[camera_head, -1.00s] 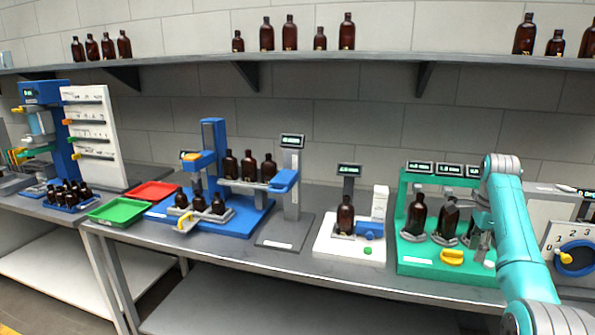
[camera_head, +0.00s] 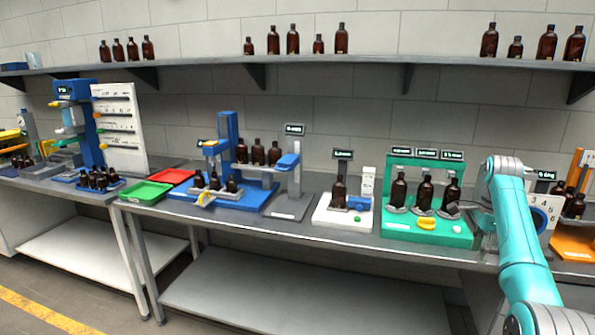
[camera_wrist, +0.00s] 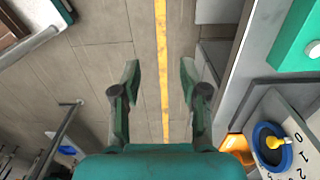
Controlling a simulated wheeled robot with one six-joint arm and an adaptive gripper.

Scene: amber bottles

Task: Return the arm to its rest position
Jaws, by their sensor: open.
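My gripper (camera_wrist: 160,88) is open and empty in the wrist view, its two dark green fingers spread apart above the tiled floor. A yellow floor line (camera_wrist: 161,45) runs between the fingers, well below them. In the head view my teal arm rises at the right, in front of the bench. The fingers cannot be made out clearly there. No bottle is between or touching the fingers in the wrist view.
The bench (camera_head: 310,236) holds a green bottle station (camera_head: 400,228), a white station (camera_head: 325,215), a blue station (camera_head: 265,190), a red tray (camera_head: 172,175) and a green tray (camera_head: 147,190). Several amber bottles stand on the wall shelf (camera_head: 365,60). A dial unit (camera_wrist: 268,138) lies right of my gripper.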

